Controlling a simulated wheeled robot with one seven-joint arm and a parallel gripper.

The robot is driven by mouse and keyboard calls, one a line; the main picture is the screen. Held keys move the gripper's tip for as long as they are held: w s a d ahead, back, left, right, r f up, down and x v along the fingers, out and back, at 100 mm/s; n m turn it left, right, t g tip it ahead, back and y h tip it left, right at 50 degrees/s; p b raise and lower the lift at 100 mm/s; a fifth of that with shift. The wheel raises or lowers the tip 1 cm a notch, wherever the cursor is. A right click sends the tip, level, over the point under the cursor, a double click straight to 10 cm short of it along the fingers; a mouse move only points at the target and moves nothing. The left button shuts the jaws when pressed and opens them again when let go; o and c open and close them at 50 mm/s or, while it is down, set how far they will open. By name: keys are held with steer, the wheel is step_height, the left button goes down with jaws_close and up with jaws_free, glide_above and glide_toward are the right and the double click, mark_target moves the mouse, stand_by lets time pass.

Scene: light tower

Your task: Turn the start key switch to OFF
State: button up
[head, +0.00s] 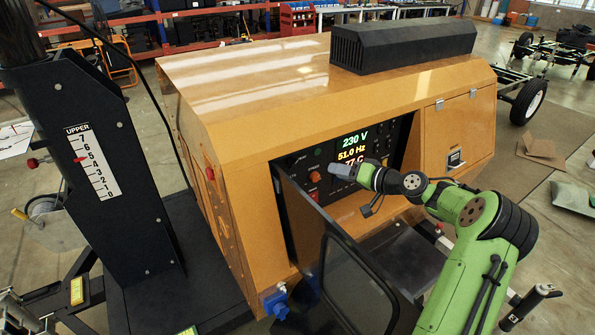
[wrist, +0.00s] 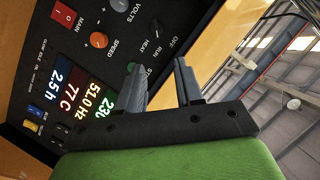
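The orange generator (head: 250,120) has a dark control panel in its open bay. In the wrist view, the labels OFF, RUN, HEAT and START mark the key switch area of the panel (wrist: 120,50). Contact cannot be told.
The lit display (wrist: 85,90) reads 51.0 Hz and 77 C. An orange speed knob (wrist: 99,40) and a red main switch (wrist: 64,14) are nearby. The open dark door (head: 345,275) stands below my gripper. A black mast (head: 105,170) is at left.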

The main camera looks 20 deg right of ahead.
mark_target(295, 164)
steer(key=x, duration=0.5)
steer(key=p+x, duration=0.1)
steer(key=x, duration=0.5)
steer(key=p+x, duration=0.1)
steer(key=x, duration=0.4)
steer(key=shift+w+d+f, duration=0.1)
steer(key=shift+f, duration=0.25)
jaws_close()
